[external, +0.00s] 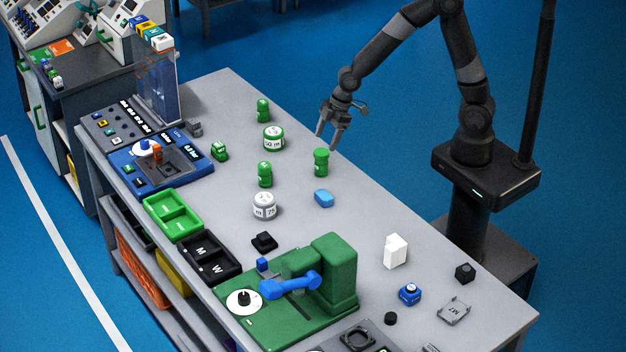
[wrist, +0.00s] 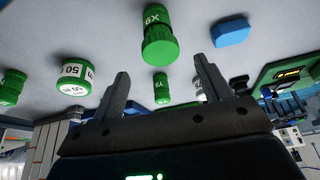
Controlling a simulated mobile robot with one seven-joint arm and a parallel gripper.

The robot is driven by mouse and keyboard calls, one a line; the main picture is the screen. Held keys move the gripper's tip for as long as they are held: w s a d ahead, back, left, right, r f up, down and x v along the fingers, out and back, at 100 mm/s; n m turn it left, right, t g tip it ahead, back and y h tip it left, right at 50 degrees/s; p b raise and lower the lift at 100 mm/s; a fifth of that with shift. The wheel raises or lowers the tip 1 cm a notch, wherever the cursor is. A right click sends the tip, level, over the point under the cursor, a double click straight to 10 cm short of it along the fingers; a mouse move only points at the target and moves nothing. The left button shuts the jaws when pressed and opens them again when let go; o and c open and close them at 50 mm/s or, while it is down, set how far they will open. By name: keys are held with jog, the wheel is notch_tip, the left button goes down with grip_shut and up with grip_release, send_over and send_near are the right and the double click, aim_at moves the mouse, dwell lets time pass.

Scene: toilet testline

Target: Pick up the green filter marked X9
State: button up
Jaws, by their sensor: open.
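A green ribbed cylindrical filter (external: 321,162) stands upright on the grey table, just below my gripper (external: 326,142) in the external view. In the wrist view this filter (wrist: 159,38) is large at the top centre. Its white marking looks inverted and seems to read X9. My gripper (wrist: 162,84) is open and empty, with the filter beyond the gap between the fingers and not touched.
A green-and-white cylinder (external: 273,138), a white cylinder (external: 264,206) and a blue block (external: 323,198) stand around the filter.

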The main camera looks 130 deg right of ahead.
aim_at(322, 152)
jog(key=shift+s+x, duration=0.2)
jog(key=shift+x, duration=4.05)
jog(key=shift+a+f, duration=0.1)
jog(key=c, duration=1.1)
